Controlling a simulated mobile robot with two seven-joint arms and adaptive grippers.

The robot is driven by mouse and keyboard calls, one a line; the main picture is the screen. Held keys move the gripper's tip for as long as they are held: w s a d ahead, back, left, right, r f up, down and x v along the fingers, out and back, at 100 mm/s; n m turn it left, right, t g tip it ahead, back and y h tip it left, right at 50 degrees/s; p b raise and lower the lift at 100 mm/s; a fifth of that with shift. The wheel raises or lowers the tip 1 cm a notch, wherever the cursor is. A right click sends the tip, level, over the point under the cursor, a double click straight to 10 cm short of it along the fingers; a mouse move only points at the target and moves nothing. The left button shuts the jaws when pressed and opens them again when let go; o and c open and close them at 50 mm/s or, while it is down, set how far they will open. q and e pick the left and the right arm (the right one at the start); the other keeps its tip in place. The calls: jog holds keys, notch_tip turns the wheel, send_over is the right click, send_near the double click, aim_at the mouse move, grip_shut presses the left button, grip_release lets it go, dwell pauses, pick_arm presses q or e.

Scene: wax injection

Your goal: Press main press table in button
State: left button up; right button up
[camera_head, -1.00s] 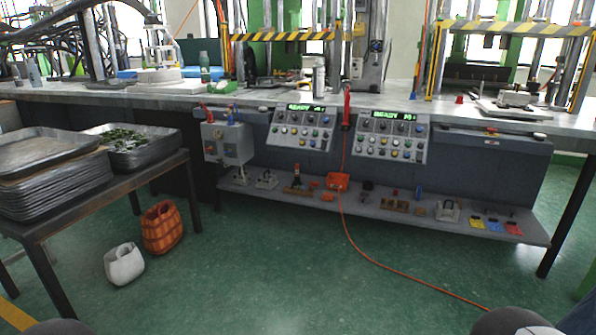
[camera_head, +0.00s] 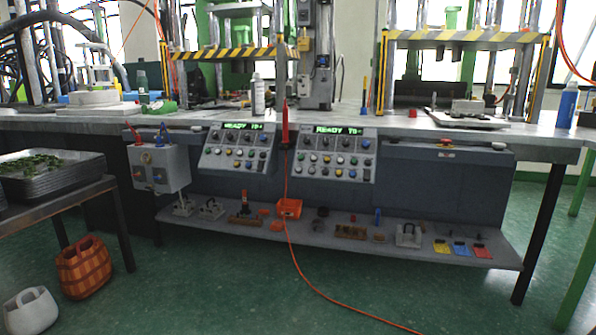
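Two sloped control panels hang on the front of the long press table (camera_head: 340,115). The left control panel (camera_head: 235,152) and the right control panel (camera_head: 331,158) each have a green lit display starting with "READY" and rows of coloured buttons and knobs. A grey box (camera_head: 158,168) with levers on top and a few buttons is mounted further left. I cannot tell from the small labels which button is the table-in one. Two presses stand on the table, the left press (camera_head: 225,53) and the right press (camera_head: 460,38), with yellow-black striped bars. Neither gripper shows in the view.
A low shelf (camera_head: 330,235) with tools and coloured tags runs beneath the panels. An orange hose (camera_head: 303,280) crosses the floor. A side table (camera_head: 65,203) with trays stands at left, with an orange basket (camera_head: 83,268) and a white basket (camera_head: 32,309). The green floor ahead is otherwise clear.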

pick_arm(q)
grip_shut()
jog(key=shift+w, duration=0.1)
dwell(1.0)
